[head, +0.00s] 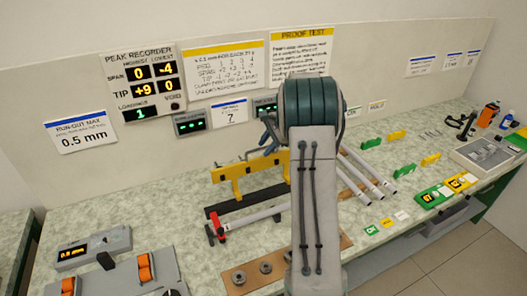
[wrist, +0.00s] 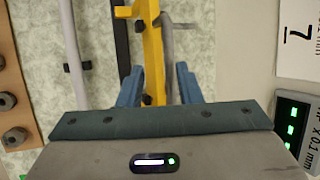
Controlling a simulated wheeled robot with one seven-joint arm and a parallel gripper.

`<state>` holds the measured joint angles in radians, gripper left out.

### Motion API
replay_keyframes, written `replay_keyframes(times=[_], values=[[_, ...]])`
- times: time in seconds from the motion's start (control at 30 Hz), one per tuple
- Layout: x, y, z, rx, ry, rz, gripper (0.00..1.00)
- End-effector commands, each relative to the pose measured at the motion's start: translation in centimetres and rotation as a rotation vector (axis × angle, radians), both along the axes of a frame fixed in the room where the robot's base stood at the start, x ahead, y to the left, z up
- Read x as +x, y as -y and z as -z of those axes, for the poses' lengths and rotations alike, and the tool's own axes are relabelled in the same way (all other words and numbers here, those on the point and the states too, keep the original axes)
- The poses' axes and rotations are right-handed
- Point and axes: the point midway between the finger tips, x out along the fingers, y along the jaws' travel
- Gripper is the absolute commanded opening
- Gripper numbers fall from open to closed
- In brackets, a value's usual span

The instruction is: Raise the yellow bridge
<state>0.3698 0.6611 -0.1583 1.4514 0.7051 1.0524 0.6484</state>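The yellow bridge (head: 238,183) stands at the back of the bench in the head view, its right part hidden behind my arm. In the wrist view the yellow bridge (wrist: 153,50) runs lengthwise through the gap between my two blue fingers. My gripper (wrist: 157,80) is open, with space between the fingers; in the head view the gripper (head: 269,132) is partly hidden by my wrist, over the bridge's upper edge. I cannot tell whether either finger touches the bridge. A grey rod with a hooked end (wrist: 168,50) lies alongside the bridge.
A pale rod (head: 262,213) with a red end piece lies in front of the bridge. A brown board (head: 285,264) with round metal pieces is nearer. Several rods (head: 365,172) lie right. The wall panel (head: 142,85) and small displays (head: 190,123) stand close behind.

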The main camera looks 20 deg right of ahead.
Motion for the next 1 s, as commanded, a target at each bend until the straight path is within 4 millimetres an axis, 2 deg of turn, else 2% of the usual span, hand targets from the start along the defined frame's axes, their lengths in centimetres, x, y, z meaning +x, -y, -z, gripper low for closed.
replay_keyframes(times=[0.2,0.4,0.6,0.87,0.9,1.0], values=[[-1.6,2.2,-4.4,-0.004,0.004,0.004,0.32],[-2.7,3.6,-7.7,-0.003,0.003,0.004,0.32],[-3.3,4.2,-9.3,-0.003,0.001,0.004,0.32],[-3.4,4.3,-9.5,-0.002,0.000,0.003,0.32],[-3.4,4.3,-9.5,-0.002,0.000,0.003,0.29],[-3.5,4.0,-9.6,-0.006,0.002,-0.005,0.01]])
